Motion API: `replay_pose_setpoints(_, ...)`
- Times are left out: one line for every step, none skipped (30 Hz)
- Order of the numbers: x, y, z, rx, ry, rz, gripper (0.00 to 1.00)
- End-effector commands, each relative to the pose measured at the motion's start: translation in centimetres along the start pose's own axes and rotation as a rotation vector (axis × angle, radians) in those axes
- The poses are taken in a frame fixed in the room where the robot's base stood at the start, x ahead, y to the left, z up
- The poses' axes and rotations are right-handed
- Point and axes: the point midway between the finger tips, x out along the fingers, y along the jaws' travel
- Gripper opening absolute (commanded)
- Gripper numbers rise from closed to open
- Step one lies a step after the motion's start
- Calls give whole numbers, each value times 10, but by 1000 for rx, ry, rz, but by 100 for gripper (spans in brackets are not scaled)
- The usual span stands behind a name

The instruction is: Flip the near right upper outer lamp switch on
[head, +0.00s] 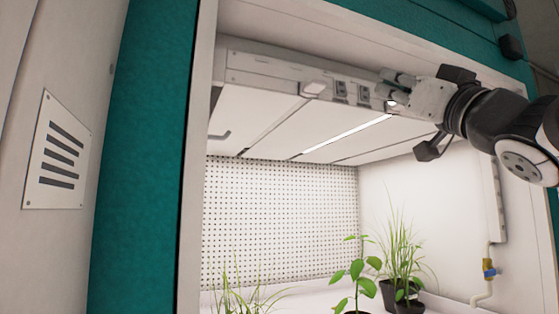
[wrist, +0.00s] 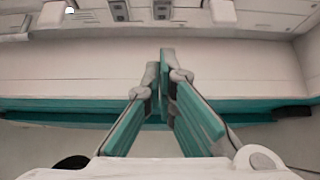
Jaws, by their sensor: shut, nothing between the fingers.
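A pale lamp rail (head: 270,68) runs across the top of the chamber opening. Two small dark rocker switches sit side by side on it: a left one (head: 341,90) and a right one (head: 363,94). In the wrist view the two switches, left (wrist: 118,10) and right (wrist: 162,9), show at the top edge. My gripper (head: 384,82) is shut and empty, just right of the right switch; contact cannot be told. Its fingers (wrist: 160,78) point toward the rail in the wrist view. Which way each switch is tipped is too small to tell.
One lamp strip (head: 350,134) glows in the ceiling panels. A pale block (head: 313,88) juts from the rail left of the switches. Potted plants (head: 360,270) stand below, and a yellow-blue valve (head: 489,268) is at right. The teal frame (head: 150,160) borders the opening.

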Motion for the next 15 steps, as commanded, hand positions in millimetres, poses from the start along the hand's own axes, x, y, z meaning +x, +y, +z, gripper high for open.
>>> replay_pose_setpoints(11,0,-1,-1,-1,-1,0)
replay_pose_setpoints(17,0,-1,-1,-2,0,0)
replay_pose_setpoints(25,0,-1,0,-2,0,0)
replay_pose_setpoints(31,1,-1,-1,-2,0,0)
replay_pose_setpoints(36,1,-1,-1,-2,0,0)
replay_pose_setpoints(45,0,-1,-1,-1,-1,0)
replay_pose_setpoints(50,0,-1,0,-1,0,0)
replay_pose_setpoints(56,0,-1,-1,-2,0,0)
replay_pose_setpoints(64,0,-1,-1,-1,-1,0)
replay_pose_setpoints(69,0,-1,0,-1,0,0)
replay_pose_setpoints(74,1,-1,1,0,0,0)
replay_pose_setpoints(78,1,7,2,-3,1,0)
replay_pose_setpoints(81,1,11,0,-3,1,0)
replay_pose_setpoints(84,1,14,2,-3,1,0)
replay_pose_setpoints(87,0,17,2,-1,1,0)
